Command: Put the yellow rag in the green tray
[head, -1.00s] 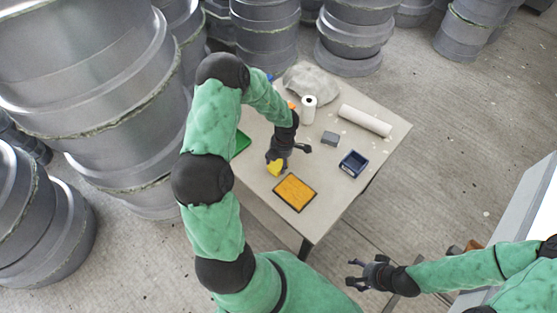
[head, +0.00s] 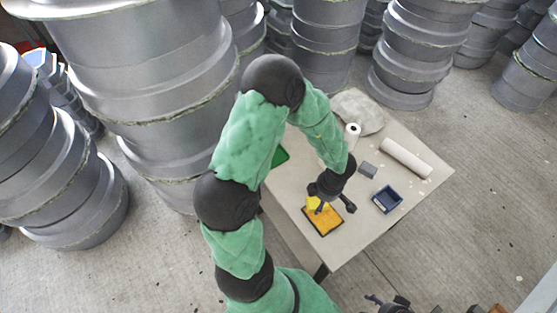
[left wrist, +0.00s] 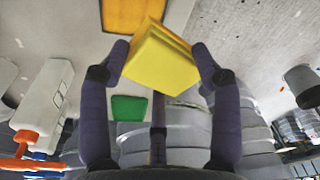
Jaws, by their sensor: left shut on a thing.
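The yellow rag (head: 312,202) looks like a thick folded block. My left gripper (head: 330,207) is shut on it and holds it over or just above the orange tray (head: 324,221) with dark edges; the gap is hard to judge. In the left wrist view the rag (left wrist: 160,60) sits between the two fingertips (left wrist: 160,62). The green tray (head: 279,157) lies at the table's left edge, partly hidden by my left arm; it also shows in the left wrist view (left wrist: 129,108). My right gripper (head: 376,301) is cut off at the bottom edge.
On the table (head: 350,238) stand a blue bin (head: 387,199), a grey block (head: 368,170), a white roll (head: 405,158), a small white roll (head: 352,135) and a grey cloth (head: 358,110). A white bottle with an orange nozzle (left wrist: 45,100) shows in the left wrist view. Stacked grey moulds (head: 150,80) stand behind.

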